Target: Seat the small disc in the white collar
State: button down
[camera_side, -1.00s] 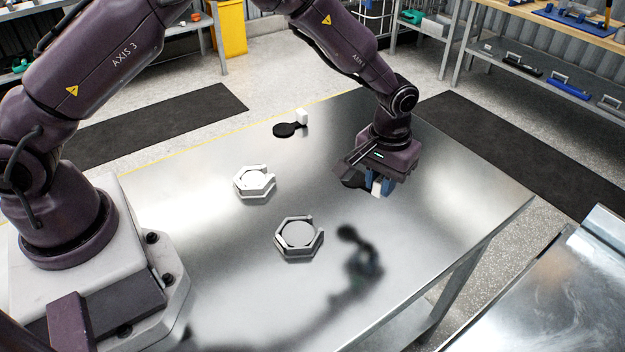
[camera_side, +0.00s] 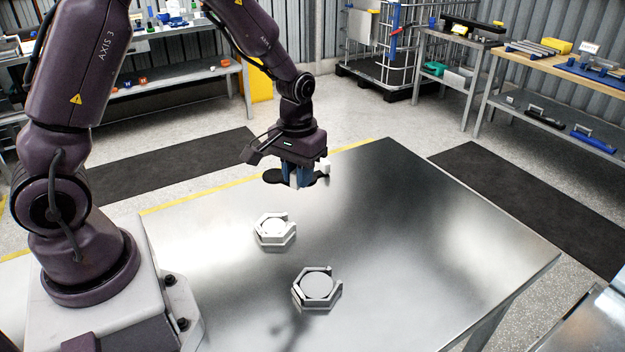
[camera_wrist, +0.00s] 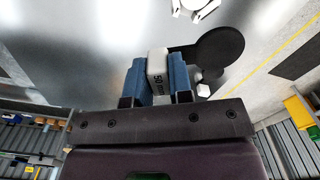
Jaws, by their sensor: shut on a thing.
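My gripper (camera_wrist: 160,84) has its blue fingers shut on a white block (camera_wrist: 157,64) with dark print. A flat black disc (camera_wrist: 218,50) is joined to this block and sticks out to one side; in the side view this held disc (camera_side: 273,176) is left of my gripper (camera_side: 298,184), above the table's far part. I cannot tell its size against the other disc. The white collar (camera_side: 264,238), hexagonal with a gap in its rim, stands on the table, nearer the camera and lower left of my gripper. A white collar part (camera_wrist: 200,10) shows at the wrist view's top edge.
A second black disc (camera_side: 316,178) with a white block (camera_side: 323,165) lies behind my gripper, partly hidden. A greyer hexagonal collar (camera_side: 317,304) stands in front of the white one. The metal table (camera_side: 440,230) is clear on the right.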

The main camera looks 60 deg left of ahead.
jog(key=a+f+n, duration=0.1)
jog(key=n, duration=0.1)
jog(key=a+n, duration=0.1)
jog(key=n, duration=0.2)
jog(key=w+a+f+n, duration=0.1)
jog(key=a+n, duration=0.1)
jog(key=n, duration=0.1)
jog(key=shift+f, duration=0.3)
jog(key=shift+w+a+f+n, duration=0.1)
jog(key=shift+w+a+n, duration=0.1)
jog(key=shift+n, duration=0.6)
jog(key=n, duration=0.3)
jog(key=shift+w, duration=0.25)
jog(key=shift+f, duration=2.7)
jog(key=shift+f, duration=0.15)
jog(key=shift+f, duration=0.6)
jog(key=shift+f, duration=0.15)
jog(key=shift+f, duration=0.45)
